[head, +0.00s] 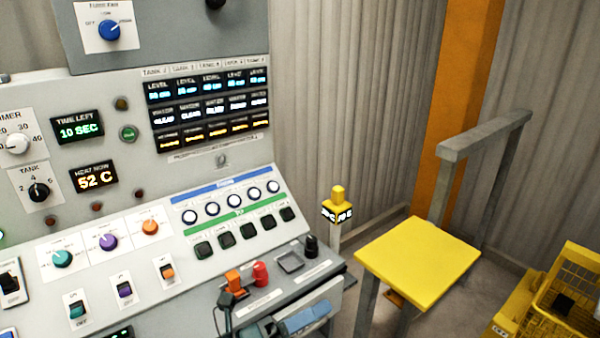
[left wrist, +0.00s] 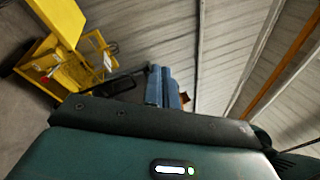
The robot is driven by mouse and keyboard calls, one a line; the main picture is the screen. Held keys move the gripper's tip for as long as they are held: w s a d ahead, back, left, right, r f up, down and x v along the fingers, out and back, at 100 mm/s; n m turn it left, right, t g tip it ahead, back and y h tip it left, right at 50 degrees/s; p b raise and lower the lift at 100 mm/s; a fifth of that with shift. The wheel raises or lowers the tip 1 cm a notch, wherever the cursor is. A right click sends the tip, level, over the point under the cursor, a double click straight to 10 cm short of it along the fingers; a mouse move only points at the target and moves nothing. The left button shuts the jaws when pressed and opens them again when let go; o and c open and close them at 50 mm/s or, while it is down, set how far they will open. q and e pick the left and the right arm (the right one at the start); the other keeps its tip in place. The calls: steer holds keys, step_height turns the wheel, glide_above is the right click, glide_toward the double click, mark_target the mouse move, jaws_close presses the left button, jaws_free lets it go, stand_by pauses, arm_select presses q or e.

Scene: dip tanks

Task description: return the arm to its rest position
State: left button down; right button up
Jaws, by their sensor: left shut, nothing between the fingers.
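My left gripper (head: 308,319) shows at the bottom edge of the head view, in front of the control console's lower right corner. Its blue fingers look closed together with nothing between them. In the left wrist view the two blue fingers (left wrist: 163,86) lie side by side, shut and empty, beyond the dark green wrist housing. The rest of my left arm is mostly out of the head view. My right gripper is in neither view.
The control console (head: 150,215) with knobs, switches and displays fills the left. A yellow-topped stand (head: 420,258) is right of it, by a small yellow-capped post (head: 337,210). A yellow wire-sided cart (head: 562,300) is at lower right. Open floor shows between them.

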arm_select(q)
steer(key=a+f+n+t+y+p, duration=0.1)
steer(key=a+f+n+t+y, duration=0.8)
steer(key=n, duration=1.4)
steer(key=s+a+f+n+g+y+p, duration=0.1)
steer(key=s+a+f+n+g+y, duration=0.5)
steer(key=s+f+n, duration=0.4)
steer(key=shift+s+a+f+n+g+y, duration=0.2)
steer(key=shift+a+f+n+g+y, duration=0.25)
steer(key=shift+a+f, duration=0.25)
steer(key=c, duration=2.1)
jaws_free()
steer(key=shift+c, duration=0.2)
